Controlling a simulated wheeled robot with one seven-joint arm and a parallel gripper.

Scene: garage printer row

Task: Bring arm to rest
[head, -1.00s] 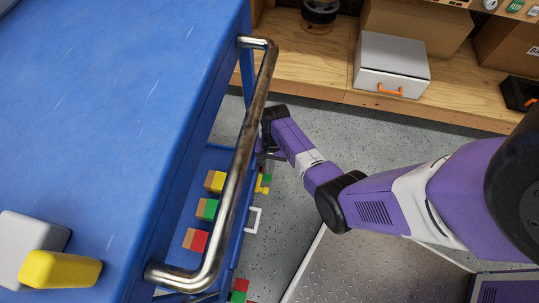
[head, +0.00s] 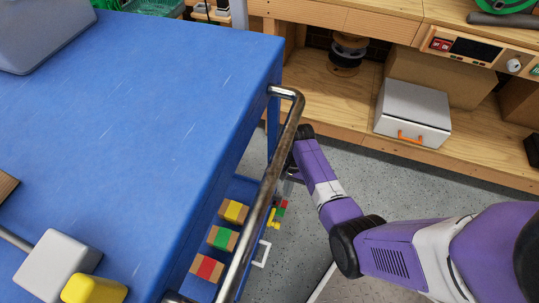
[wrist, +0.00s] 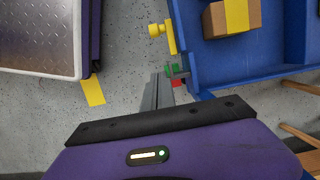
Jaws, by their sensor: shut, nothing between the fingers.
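My gripper (wrist: 157,92) is shut and empty in the wrist view, its fingers together above the grey floor beside the blue cart. In the head view my purple and white arm reaches from the right toward the cart's handle side. The gripper's tip there is mostly hidden behind the metal handle (head: 262,190). The blue cart (head: 150,90) fills the left of the head view, and its lower shelf shows at the upper right of the wrist view (wrist: 270,65). My fingers are close to the shelf's edge but appear apart from it.
The lower shelf holds boxes with yellow (head: 234,212), green (head: 222,238) and red (head: 207,267) bands. A wooden bench (head: 330,108) with a white drawer box (head: 412,112) stands behind.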

